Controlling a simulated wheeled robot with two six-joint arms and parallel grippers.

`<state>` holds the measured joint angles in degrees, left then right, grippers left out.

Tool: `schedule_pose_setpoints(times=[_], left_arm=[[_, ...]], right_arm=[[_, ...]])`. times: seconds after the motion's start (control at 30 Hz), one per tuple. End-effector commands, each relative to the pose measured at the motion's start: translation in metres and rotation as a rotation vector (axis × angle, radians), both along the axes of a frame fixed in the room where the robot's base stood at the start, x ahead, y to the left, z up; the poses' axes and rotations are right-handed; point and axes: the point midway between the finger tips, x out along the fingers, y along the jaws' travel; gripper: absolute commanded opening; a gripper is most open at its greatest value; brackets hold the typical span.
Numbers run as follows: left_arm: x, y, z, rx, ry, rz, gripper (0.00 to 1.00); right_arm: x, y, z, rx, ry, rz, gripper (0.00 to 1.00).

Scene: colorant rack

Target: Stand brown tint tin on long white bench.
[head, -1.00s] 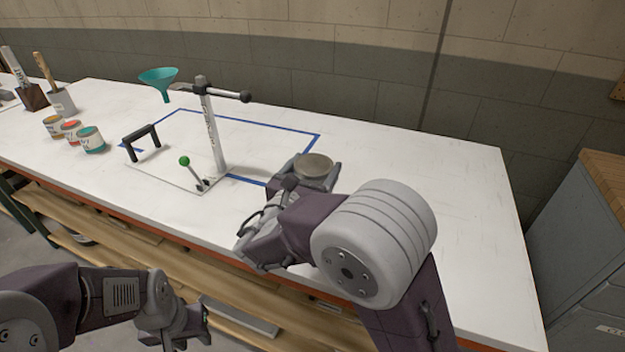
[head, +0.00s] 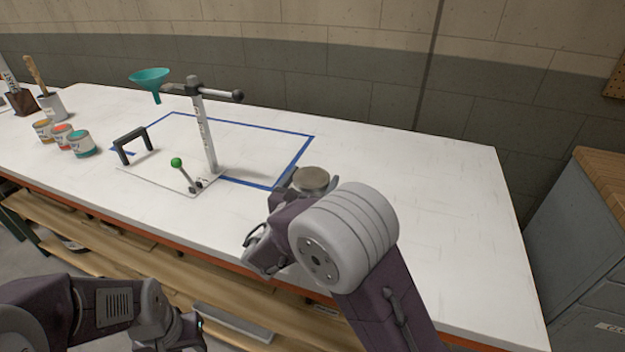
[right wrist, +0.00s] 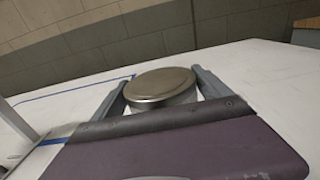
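A tin with a plain grey metal lid (head: 312,179) is at my right gripper (head: 308,184), over the front middle of the long white bench (head: 420,200). Its label is hidden, so its colour cannot be told. In the right wrist view the tin (right wrist: 160,86) is upright between the two fingers (right wrist: 163,92), which are shut on it. Whether its base touches the bench is hidden. My left gripper (head: 192,335) is low in front of the bench, partly cut off by the picture's edge; its opening cannot be told.
A stand with a teal funnel (head: 150,77), a green-knobbed lever (head: 177,163) and a black handle (head: 131,141) stand left of the tin. Blue tape (head: 245,122) marks a rectangle. Several paint tins (head: 81,144) are farther left. The bench's right part is clear.

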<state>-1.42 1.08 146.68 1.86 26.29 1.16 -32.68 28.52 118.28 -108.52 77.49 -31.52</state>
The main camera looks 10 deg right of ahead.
Motion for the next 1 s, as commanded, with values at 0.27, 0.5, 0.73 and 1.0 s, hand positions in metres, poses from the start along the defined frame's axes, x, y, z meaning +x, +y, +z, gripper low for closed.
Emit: schedule_pose_setpoints(times=[0.27,0.5,0.73,1.0], left_arm=[[0.0,0.0,0.002,0.0,0.0,0.0,0.36],[0.0,0.0,0.006,0.0,0.0,0.0,0.36],[0.0,0.0,0.01,0.0,0.0,0.0,0.36],[0.0,0.0,0.013,0.0,0.0,0.0,0.36]], right_arm=[[0.0,0.0,0.002,0.0,0.0,0.0,1.0],[-0.026,0.021,0.005,0.0,0.0,0.006,1.0],[-0.07,0.051,0.006,-0.001,-0.001,0.006,1.0],[-0.098,0.069,0.005,-0.001,-0.001,0.0,1.0]])
